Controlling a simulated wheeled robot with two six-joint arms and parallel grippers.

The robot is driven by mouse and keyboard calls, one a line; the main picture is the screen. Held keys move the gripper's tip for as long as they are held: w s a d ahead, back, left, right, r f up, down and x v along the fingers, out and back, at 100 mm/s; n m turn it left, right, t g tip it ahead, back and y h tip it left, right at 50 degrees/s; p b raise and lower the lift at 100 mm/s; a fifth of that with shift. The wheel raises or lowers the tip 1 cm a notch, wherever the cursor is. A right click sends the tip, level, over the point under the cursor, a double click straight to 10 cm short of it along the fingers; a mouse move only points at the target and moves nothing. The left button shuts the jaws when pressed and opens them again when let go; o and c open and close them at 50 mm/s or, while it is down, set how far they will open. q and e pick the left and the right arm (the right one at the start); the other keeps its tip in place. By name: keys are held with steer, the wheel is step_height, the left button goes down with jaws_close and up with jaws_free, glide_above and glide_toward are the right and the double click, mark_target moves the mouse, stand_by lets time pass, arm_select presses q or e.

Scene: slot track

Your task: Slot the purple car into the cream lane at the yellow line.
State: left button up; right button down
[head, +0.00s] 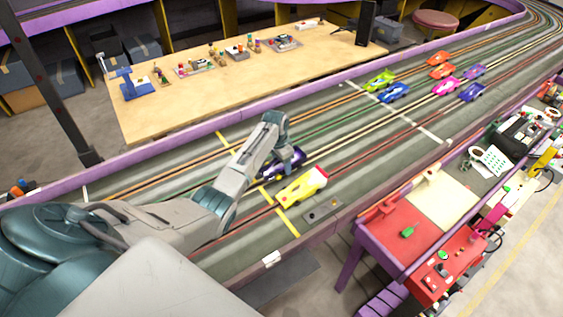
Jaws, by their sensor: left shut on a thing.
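A dark purple car (268,173) is at the yellow line (287,217), partly hidden behind my left gripper. My left gripper (290,163) is shut on the purple car, over the near part of the track. The cream lane (345,142) runs diagonally along the track and reaches the purple car's area. I cannot tell whether the car is seated in its slot or just above it. My right gripper is not in view.
A yellow car (301,186) with a red nose stands just right of the purple car, close to it. The track between is clear. A red cart (405,225) stands at right.

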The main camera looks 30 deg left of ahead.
mark_target(278, 162)
arm_select(q)
steer(key=shift+r+p, duration=0.1)
steer(key=shift+p, duration=0.3)
stand_by(0.5)
steer(key=shift+f+b, duration=0.35)
steer(key=shift+f, duration=0.2)
steer(key=shift+f+b, duration=0.4)
steer(key=shift+f, duration=0.25)
steer(key=o, duration=1.2)
steer(key=r, duration=0.3)
steer(key=r+b, duration=0.1)
steer(key=r, duration=0.3)
steer(key=s+r, duration=0.1)
steer(key=r, duration=0.2)
steer(key=shift+s+a+r+b, duration=0.1)
steer(key=shift+a+r+b, duration=0.2)
steer(key=shift+r, duration=0.1)
steer(key=shift+d+f, duration=0.1)
